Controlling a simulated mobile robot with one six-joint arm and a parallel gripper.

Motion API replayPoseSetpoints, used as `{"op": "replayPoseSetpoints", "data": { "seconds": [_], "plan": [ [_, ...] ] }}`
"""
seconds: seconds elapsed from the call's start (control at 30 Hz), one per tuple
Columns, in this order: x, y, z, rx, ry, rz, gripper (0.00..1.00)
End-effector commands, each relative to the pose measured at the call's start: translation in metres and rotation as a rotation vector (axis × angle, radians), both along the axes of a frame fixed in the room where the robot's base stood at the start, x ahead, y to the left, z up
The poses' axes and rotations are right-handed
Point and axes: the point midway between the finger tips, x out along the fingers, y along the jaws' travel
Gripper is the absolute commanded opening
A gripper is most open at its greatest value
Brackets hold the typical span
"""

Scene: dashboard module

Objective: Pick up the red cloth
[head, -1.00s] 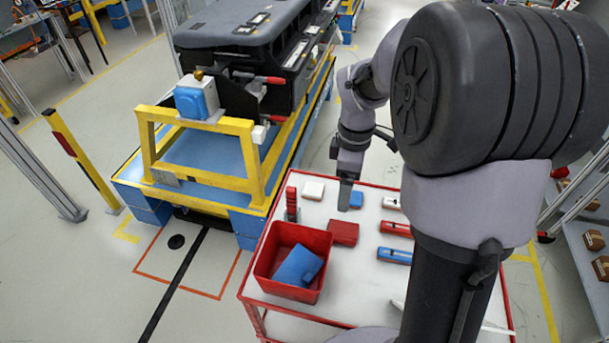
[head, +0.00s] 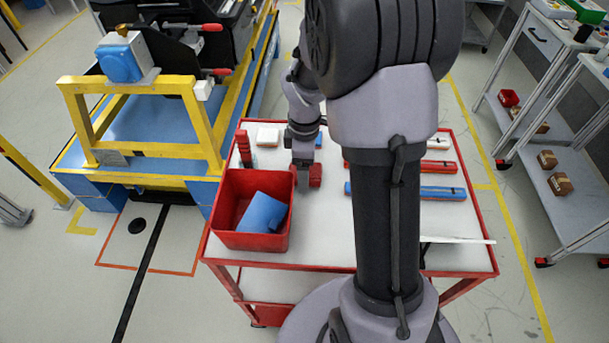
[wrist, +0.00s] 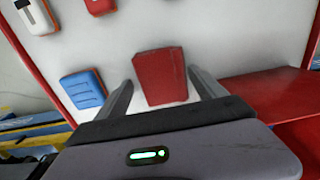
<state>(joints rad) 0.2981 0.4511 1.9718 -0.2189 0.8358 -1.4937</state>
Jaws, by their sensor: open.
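The red cloth (wrist: 160,77) is a folded, flat block on the white top of the red-framed cart. In the wrist view it lies just ahead of my open gripper (wrist: 160,92), between the lines of the two fingers. Nothing is held. In the head view the red cloth (head: 316,174) shows only partly, next to my gripper (head: 303,182), which hangs low over the cart top. My wrist hides the rest of it. I cannot tell whether the fingers touch it.
A red bin (head: 229,239) with a blue cloth (head: 262,214) stands at the cart's left. A white cloth (head: 268,136) lies behind it. Blue (head: 442,193) and red (head: 438,167) tools lie to the right. A blue cloth (wrist: 84,89) lies left of the fingers in the wrist view.

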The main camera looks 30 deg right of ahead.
Motion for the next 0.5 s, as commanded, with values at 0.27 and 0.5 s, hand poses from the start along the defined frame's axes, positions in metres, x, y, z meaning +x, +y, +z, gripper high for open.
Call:
{"op": "replayPoseSetpoints", "data": {
  "seconds": [0.27,0.5],
  "plan": [
    [-0.0001,0.0001,0.0010,0.000,0.000,0.000,0.31],
    [-0.0001,0.0001,0.0010,0.000,0.000,-0.001,0.15]
  ]
}}
